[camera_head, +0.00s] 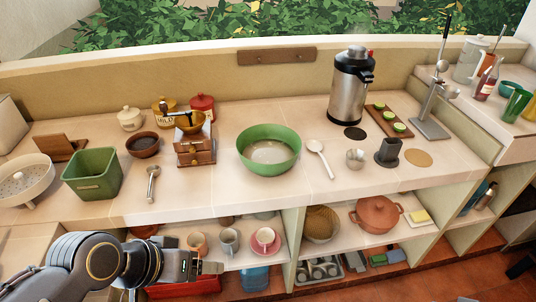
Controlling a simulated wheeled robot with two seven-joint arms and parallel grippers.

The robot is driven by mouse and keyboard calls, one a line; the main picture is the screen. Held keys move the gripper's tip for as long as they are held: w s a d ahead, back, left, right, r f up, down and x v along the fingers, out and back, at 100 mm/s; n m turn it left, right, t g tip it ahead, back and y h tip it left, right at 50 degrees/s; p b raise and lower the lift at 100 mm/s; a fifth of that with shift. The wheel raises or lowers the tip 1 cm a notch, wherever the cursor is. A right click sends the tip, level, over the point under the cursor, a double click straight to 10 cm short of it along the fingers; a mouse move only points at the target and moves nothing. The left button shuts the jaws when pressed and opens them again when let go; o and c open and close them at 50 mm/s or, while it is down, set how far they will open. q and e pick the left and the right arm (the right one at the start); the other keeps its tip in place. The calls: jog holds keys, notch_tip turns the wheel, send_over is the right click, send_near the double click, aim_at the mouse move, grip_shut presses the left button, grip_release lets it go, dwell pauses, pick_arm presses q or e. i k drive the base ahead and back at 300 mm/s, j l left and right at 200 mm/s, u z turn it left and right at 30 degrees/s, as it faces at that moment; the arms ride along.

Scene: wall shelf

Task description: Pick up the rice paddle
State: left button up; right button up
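A white, spoon-shaped utensil that looks like the rice paddle (316,148) lies flat on the counter, just right of the large green bowl (268,134). Its round head points away from me and its handle points toward the counter's front edge. My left gripper (211,268) is at the lower left, in front of the lower shelf and below the counter top. It is well apart from the paddle, to its lower left. Its fingers are seen from the side and I cannot tell whether they are open. My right gripper is not in view.
A grey cup-like item (355,158) and a dark holder (388,152) stand right of the paddle. The counter in front of the paddle is clear.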

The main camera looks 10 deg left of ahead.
aim_at(313, 145)
jog(key=i+l+z, duration=0.15)
jog(key=i+l, duration=0.25)
jog(key=i, duration=0.15)
jog(key=i+l+z, duration=0.15)
jog(key=i+l, duration=0.2)
jog(key=i, duration=0.2)
